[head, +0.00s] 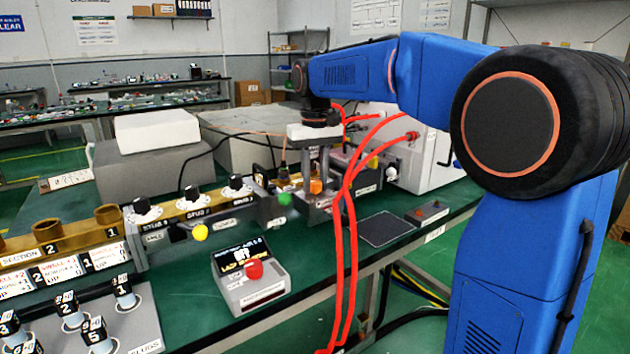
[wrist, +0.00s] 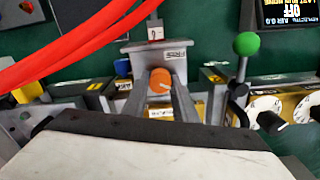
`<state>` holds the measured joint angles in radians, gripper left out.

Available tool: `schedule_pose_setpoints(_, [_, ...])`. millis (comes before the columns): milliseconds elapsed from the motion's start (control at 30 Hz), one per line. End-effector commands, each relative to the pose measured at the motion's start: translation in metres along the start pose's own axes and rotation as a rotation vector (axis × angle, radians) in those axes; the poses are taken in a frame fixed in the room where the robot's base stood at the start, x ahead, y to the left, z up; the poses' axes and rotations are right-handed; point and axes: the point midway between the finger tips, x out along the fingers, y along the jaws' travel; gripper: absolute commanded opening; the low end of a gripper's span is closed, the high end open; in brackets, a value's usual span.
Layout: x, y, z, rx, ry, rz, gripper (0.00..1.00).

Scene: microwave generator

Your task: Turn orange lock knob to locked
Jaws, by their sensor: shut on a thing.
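The orange lock knob (head: 316,186) sits on a grey block on the bench. In the wrist view the orange knob (wrist: 161,80) is round with a pale pointer mark. My gripper (head: 315,178) reaches straight down over it. In the wrist view its fingers (wrist: 161,88) stand on both sides of the knob and are shut on it. A label in front of the knob is too small to read, so I cannot tell which position the knob is in.
A green ball-topped lever (wrist: 246,44) stands close beside my gripper, with white dials (wrist: 266,108) beyond it. Red hoses (head: 350,200) hang in front of the bench. A box with a red button (head: 254,269) and a display reading OFF stands nearer the front.

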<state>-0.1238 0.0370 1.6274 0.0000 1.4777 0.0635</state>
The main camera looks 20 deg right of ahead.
Motion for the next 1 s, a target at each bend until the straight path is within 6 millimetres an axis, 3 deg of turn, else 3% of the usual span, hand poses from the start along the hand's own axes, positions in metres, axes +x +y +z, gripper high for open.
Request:
schedule_pose_setpoints(533, [-0.0008,0.0003,-0.0004,0.024,0.002,0.0,0.03])
schedule_pose_setpoints(567, [-0.0008,0.0003,-0.0004,0.024,0.002,0.0,0.33])
schedule_pose_setpoints(600, [-0.0007,0.0003,-0.0004,0.024,0.002,0.0,0.42])
schedule_pose_setpoints(1000, [-0.0046,0.0001,-0.0003,0.023,0.001,0.0,0.44])
